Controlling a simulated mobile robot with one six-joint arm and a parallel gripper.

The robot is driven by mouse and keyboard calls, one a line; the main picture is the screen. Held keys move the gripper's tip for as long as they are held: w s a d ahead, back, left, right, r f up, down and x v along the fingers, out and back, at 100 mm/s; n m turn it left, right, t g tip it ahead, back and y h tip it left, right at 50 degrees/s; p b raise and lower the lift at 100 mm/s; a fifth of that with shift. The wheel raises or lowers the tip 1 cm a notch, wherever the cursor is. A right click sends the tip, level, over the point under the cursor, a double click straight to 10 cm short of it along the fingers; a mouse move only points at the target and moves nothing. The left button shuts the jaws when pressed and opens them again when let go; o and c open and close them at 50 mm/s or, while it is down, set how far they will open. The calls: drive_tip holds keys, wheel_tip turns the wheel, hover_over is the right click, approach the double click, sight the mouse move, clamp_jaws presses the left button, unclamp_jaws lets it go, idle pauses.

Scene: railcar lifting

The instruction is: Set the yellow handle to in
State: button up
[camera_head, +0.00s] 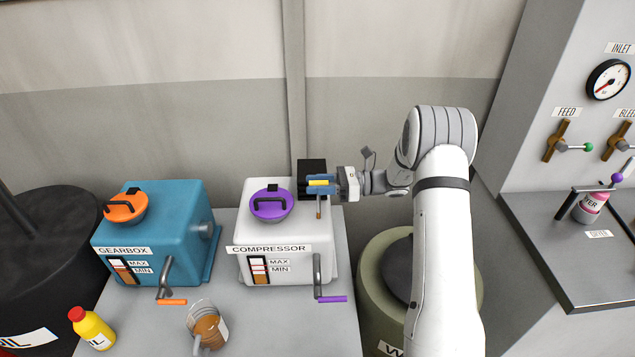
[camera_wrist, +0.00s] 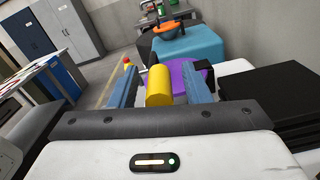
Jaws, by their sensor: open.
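The yellow handle (camera_head: 318,183) shows as a small bar near the black block (camera_head: 312,166) behind the right side of the white compressor box (camera_head: 285,215). In the wrist view the handle (camera_wrist: 159,86) is a yellow cylinder lying between my two blue fingers. My gripper (camera_head: 321,182) reaches in from the right around the handle. In the wrist view my gripper (camera_wrist: 160,80) is open, with a finger on each side and a gap visible at the right. The handle's mount is mostly hidden, and I see no label for its positions.
The compressor's purple lid (camera_head: 271,203) is close to the left of my gripper. The blue gearbox (camera_head: 155,228) stands further left. A yellow bottle (camera_head: 92,328) and a jug (camera_head: 208,325) stand in front. A green drum (camera_head: 385,257) is below my arm. The wall is behind.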

clamp_jaws()
idle(0.4)
